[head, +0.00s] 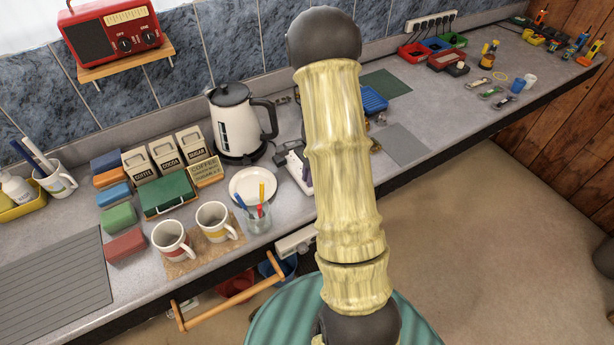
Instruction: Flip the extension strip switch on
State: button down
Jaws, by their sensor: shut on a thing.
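A white strip-like block (291,158), which looks like an extension strip, lies on the counter right of the kettle. My arm hides its right part, and I cannot make out its switch or whether it is on. Another white strip (430,23) with several dark plugs and cords is at the back wall, upper right. My arm stands across the middle of the head view, and my gripper is hidden behind it. I cannot see its fingers or what they touch.
A white kettle (238,120), a plate (250,182), a glass with pens (258,218) and two mugs (213,222) crowd the counter left of my arm. A blue tray (374,100) and grey mat (402,146) lie right. The counter's front right is mostly clear.

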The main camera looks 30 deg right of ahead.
jog(key=shift+d, duration=0.1)
jog(key=shift+w, duration=0.15)
jog(key=c, duration=1.8)
grip_release()
jog(key=shift+a, duration=0.2)
jog(key=o, duration=0.4)
jog(key=shift+s+d, duration=0.1)
jog(key=shift+s, duration=0.1)
jog(key=shift+c, duration=0.2)
jog(key=shift+s+d, duration=0.15)
jog(key=shift+d, duration=0.2)
jog(key=shift+a+r, duration=0.2)
jog(key=shift+r, duration=0.15)
jog(key=d+r+b, duration=0.2)
jog(key=d+r, duration=0.1)
jog(key=r, duration=1.3)
jog(key=shift+r, duration=0.25)
jog(key=shift+a, duration=0.1)
